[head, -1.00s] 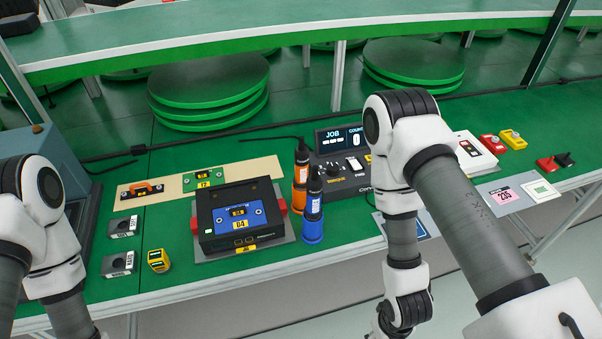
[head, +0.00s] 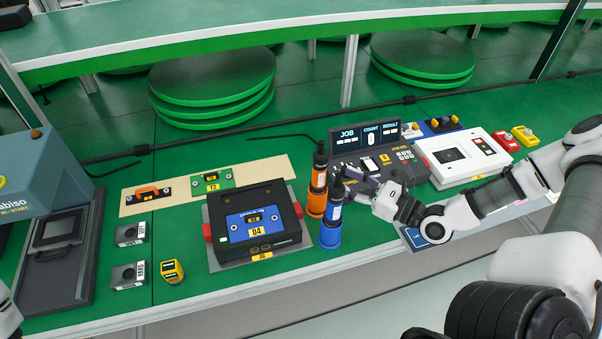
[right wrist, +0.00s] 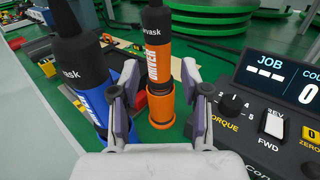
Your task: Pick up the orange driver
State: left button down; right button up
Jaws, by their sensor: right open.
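The orange driver (head: 318,190) stands upright with a black top, just behind and left of the blue driver (head: 331,218). In the right wrist view the orange driver (right wrist: 158,55) stands in an orange cup (right wrist: 161,105), between and beyond my fingertips. My right gripper (head: 354,182) is open and empty, to the right of the orange driver in the head view. In the right wrist view my right gripper (right wrist: 158,98) has its left finger close beside the blue driver (right wrist: 88,88); I cannot tell whether they touch. My left gripper is out of view.
The control box (head: 365,135) with JOB and COUNT displays stands close behind and right of my right gripper. A black fixture (head: 283,238) with a blue 04 plate lies left of the drivers. A white device (head: 467,155) stands further right.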

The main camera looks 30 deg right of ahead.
aim_at(326, 171)
jog(key=b+x, duration=0.3)
jog(key=x, duration=0.3)
jog(key=shift+a, duration=0.1)
jog(key=shift+w+a, duration=0.2)
jog(key=shift+w, duration=0.05)
jog(key=x, duration=0.3)
jog(key=shift+w+a, duration=0.1)
jog(key=shift+w, duration=0.2)
jog(key=shift+s, duration=0.1)
jog(key=c, duration=0.5)
grip_shut()
